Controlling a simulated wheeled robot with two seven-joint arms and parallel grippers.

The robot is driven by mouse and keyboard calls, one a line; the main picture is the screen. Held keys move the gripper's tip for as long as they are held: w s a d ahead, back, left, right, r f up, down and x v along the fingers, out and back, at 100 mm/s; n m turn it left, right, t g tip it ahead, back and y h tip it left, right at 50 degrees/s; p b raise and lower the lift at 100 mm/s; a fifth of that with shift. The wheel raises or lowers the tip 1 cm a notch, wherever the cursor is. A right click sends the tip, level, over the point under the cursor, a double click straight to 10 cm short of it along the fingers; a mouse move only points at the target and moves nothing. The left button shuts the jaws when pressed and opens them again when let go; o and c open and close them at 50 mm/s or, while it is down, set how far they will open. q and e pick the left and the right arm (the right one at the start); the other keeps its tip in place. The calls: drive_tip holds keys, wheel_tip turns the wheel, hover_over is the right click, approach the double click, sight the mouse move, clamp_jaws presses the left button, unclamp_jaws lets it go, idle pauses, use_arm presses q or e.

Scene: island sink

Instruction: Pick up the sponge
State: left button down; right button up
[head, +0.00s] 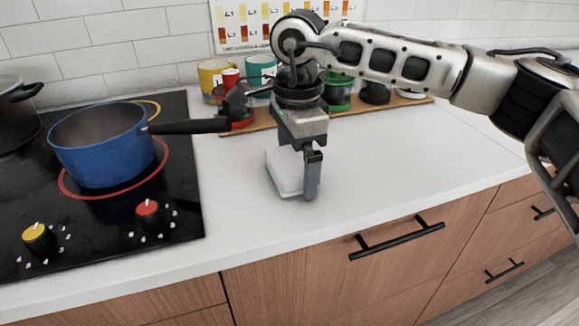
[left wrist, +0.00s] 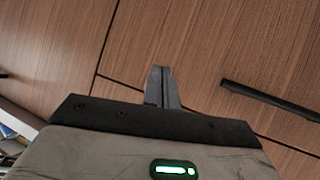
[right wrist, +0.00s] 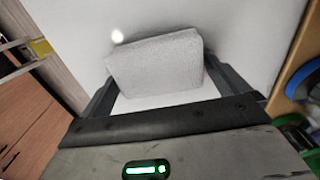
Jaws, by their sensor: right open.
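The sponge (head: 284,172) is a pale grey-white block on the white countertop, right of the stove in the head view. My right gripper (head: 302,180) points down over it; one finger stands in front of the sponge's right side, and the other is hidden. In the right wrist view the sponge (right wrist: 155,66) lies between the two spread fingers of my right gripper (right wrist: 168,92). I cannot tell whether either finger touches it. My left gripper (left wrist: 163,86) shows in the left wrist view with its fingers together and nothing between them, in front of the wooden cabinets.
A blue pot (head: 100,146) on the black stove (head: 107,215) has its handle reaching right towards my right gripper. A wooden board (head: 262,123) with several cups stands along the back wall. The countertop (head: 400,160) to the right is clear.

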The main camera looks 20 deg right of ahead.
sight(297, 158)
drive_tip(key=c, duration=0.8)
wheel_tip(297, 158, up, 10)
drive_tip(key=shift+r, duration=0.1)
